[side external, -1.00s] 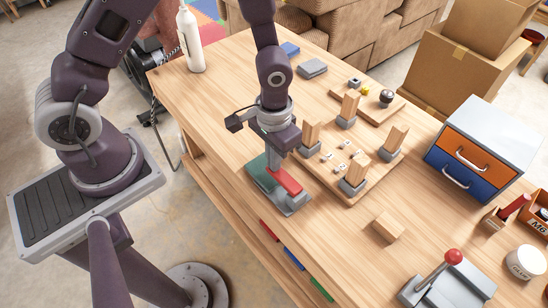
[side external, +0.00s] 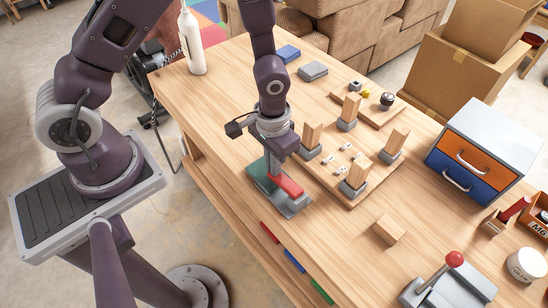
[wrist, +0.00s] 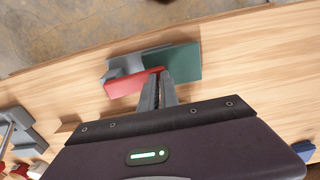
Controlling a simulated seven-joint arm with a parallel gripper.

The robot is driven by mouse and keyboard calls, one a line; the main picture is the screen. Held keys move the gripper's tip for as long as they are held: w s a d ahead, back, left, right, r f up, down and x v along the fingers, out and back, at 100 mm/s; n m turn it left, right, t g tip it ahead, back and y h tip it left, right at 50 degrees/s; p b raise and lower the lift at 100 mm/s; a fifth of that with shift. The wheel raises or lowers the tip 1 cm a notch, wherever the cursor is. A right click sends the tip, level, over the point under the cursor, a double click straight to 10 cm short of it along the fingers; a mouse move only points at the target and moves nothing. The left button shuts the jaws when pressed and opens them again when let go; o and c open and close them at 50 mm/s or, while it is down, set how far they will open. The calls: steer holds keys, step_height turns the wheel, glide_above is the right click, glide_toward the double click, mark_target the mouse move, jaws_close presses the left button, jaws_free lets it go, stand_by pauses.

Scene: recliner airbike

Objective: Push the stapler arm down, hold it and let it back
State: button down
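The stapler has a red arm (side external: 288,186) over a grey and green base (side external: 258,172) near the table's front edge. The wrist view shows the red arm (wrist: 130,84), with the green part (wrist: 182,60) to its right. My gripper (side external: 271,173) points down at the stapler, its two fingers together with nothing seen between them. In the wrist view the fingertips (wrist: 160,74) lie at the right end of the red arm. I cannot tell whether they touch it. The fingers hide part of the stapler.
A board with several upright wooden blocks (side external: 350,107) stands right of my gripper. A loose wooden block (side external: 388,229) and a red-knobbed lever device (side external: 454,259) are nearer the front right. A drawer cabinet (side external: 490,140) stands at the right.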

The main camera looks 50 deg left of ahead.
step_height(320, 180, up, 14)
steer(key=a, duration=0.2)
steer(key=shift+a, duration=0.15)
steer(key=shift+f, duration=0.1)
stand_by(0.4)
steer(key=s+a+r+t, duration=0.4)
steer(key=s+r+t, duration=0.1)
steer(key=s+r, duration=0.9)
steer(key=shift+s+r, duration=0.15)
steer(key=shift+r, duration=0.7)
